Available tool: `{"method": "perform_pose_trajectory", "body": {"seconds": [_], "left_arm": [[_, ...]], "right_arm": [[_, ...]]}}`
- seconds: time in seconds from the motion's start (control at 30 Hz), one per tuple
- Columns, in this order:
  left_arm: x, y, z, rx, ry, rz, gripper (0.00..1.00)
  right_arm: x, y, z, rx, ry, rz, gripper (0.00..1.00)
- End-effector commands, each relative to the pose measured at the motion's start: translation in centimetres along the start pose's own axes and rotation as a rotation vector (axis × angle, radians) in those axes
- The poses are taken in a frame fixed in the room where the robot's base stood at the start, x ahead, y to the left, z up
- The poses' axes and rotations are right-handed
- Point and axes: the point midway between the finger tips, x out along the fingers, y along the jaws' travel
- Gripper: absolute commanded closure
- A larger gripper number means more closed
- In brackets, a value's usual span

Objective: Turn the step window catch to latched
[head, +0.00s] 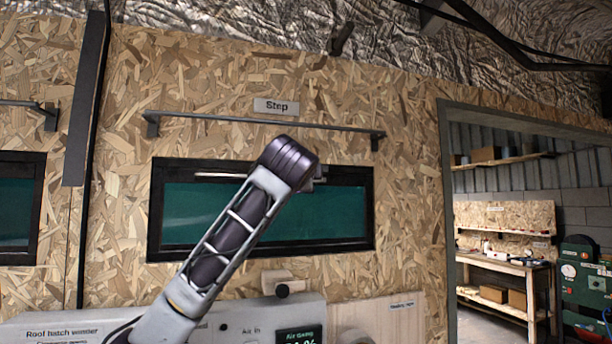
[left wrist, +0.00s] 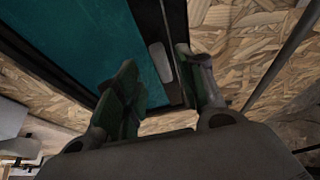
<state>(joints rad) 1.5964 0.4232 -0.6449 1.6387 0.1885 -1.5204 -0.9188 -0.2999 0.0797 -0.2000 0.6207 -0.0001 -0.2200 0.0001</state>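The step window (head: 330,240) is a wide dark frame with teal glass, below a small "Step" sign (head: 275,106). A pale bar (head: 215,176), which looks like its catch, lies about level along the top edge of the glass. The left wrist view shows a grey bar (left wrist: 160,62) beside the dark frame, likely the same catch. My left gripper (left wrist: 160,90) has its fingers apart, with the bar beyond the gap, closer to the right finger; I cannot tell if they touch. In the head view my left wrist hides the gripper and part of the catch. My right gripper is not in view.
A thin rail (head: 250,122) runs across the wall above the window. A doorway at the right opens on a workbench (head: 500,270). Another window (head: 20,210) is at the left edge.

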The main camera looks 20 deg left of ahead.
Motion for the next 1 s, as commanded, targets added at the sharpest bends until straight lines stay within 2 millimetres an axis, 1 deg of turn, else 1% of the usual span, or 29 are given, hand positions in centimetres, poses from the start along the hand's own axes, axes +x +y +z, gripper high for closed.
{"method": "perform_pose_trajectory", "body": {"seconds": [0.03,0.2,0.4,0.6,0.87,0.97,1.0], "left_arm": [[0.7,-0.2,0.0,0.000,-0.001,0.002,0.61],[2.7,-0.2,0.0,-0.001,-0.001,0.001,0.61],[4.4,-0.2,0.0,-0.001,-0.001,0.001,0.61],[5.1,-0.1,0.0,-0.001,0.000,0.000,0.61],[5.2,0.0,0.0,-0.001,0.000,0.000,0.61],[5.2,0.0,0.0,-0.001,0.000,0.000,0.71],[5.2,0.0,0.0,-0.001,0.000,0.000,0.76]], "right_arm": [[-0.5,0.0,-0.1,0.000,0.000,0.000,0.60],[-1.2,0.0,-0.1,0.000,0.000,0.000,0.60],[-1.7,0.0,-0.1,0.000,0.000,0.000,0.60],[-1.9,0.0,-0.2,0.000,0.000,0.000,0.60],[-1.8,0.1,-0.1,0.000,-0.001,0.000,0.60],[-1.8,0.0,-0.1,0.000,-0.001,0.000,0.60],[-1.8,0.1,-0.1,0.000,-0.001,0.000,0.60]]}}
